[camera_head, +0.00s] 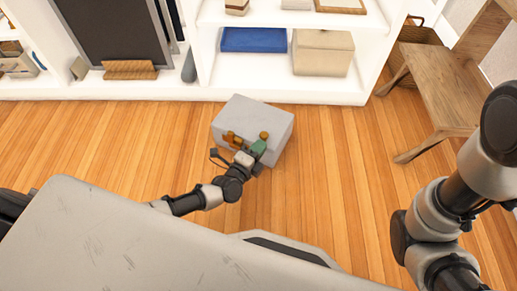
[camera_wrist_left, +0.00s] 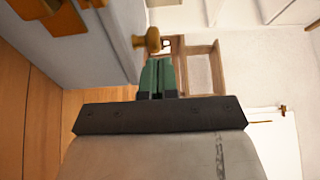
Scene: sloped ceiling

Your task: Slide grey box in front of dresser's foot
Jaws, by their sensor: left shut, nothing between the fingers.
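The grey box (camera_head: 250,112) stands on the wooden floor just in front of the white shelf unit. It has brass-coloured fittings and a round knob (camera_head: 264,135) on its near side. Its far edge overlaps the unit's base, so I cannot tell if they touch. My left gripper (camera_head: 258,148) has green fingers, shut and empty, at the box's near side by the knob. In the left wrist view the shut fingers (camera_wrist_left: 158,76) point toward the knob (camera_wrist_left: 150,40), with the grey box face (camera_wrist_left: 95,45) to the left. Contact is unclear. My right arm shows, but its gripper does not.
The white shelf unit (camera_head: 300,92) spans the back, holding a blue box (camera_head: 253,40) and a beige box (camera_head: 322,53). Floor is clear left and right of the grey box.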

